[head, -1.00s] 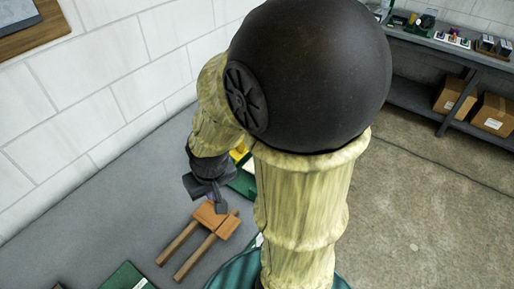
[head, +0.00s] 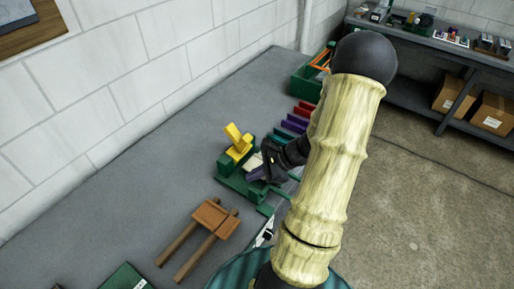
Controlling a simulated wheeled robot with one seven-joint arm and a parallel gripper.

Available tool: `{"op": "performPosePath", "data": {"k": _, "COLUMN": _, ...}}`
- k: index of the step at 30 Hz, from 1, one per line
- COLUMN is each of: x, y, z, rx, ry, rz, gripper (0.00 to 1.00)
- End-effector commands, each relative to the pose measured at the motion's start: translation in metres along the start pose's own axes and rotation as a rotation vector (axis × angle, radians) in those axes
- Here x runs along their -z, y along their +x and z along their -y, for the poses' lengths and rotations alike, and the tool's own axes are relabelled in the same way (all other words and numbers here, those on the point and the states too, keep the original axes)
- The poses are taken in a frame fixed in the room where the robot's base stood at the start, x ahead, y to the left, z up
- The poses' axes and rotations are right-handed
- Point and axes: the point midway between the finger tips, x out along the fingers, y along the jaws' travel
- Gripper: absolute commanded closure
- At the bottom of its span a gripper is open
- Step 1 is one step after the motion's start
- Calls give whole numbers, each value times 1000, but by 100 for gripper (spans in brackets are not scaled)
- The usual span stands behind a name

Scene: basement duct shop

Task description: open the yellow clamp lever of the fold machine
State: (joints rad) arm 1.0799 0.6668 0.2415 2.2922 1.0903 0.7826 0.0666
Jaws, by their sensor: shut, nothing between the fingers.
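The fold machine is a green device (head: 231,178) on the grey bench. Its yellow clamp lever (head: 235,136) stands up at a tilt above a yellow block at the machine's back. A pale piece (head: 254,161) shows on the machine near my gripper. My gripper (head: 256,174) is shut and empty, over the right part of the machine. It is to the right of and below the yellow lever in the picture, apart from it. My arm and wrist hide the machine's right end.
Two wooden mallets (head: 213,215) lie in front of the machine. Red and purple channel pieces (head: 297,122) and a green bin (head: 305,84) are behind, near my arm. The white wall (head: 130,90) borders the bench. The left bench surface is mostly clear.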

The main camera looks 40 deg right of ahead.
Motion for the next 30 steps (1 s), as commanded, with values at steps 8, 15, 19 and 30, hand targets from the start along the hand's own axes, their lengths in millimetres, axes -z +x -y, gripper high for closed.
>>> {"op": "performPosePath", "data": {"k": 8, "x": 78, "y": -52, "z": 42, "rx": 417, "ry": 447, "rz": 207, "gripper": 100}}
{"op": "performPosePath", "data": {"k": 15, "x": 104, "y": -74, "z": 52, "rx": 553, "ry": 562, "rz": 269, "gripper": 100}}
{"op": "performPosePath", "data": {"k": 19, "x": 104, "y": -74, "z": 52, "rx": 552, "ry": 561, "rz": 268, "gripper": 100}}
{"op": "performPosePath", "data": {"k": 30, "x": 100, "y": -61, "z": 61, "rx": 546, "ry": 559, "rz": 270, "gripper": 100}}
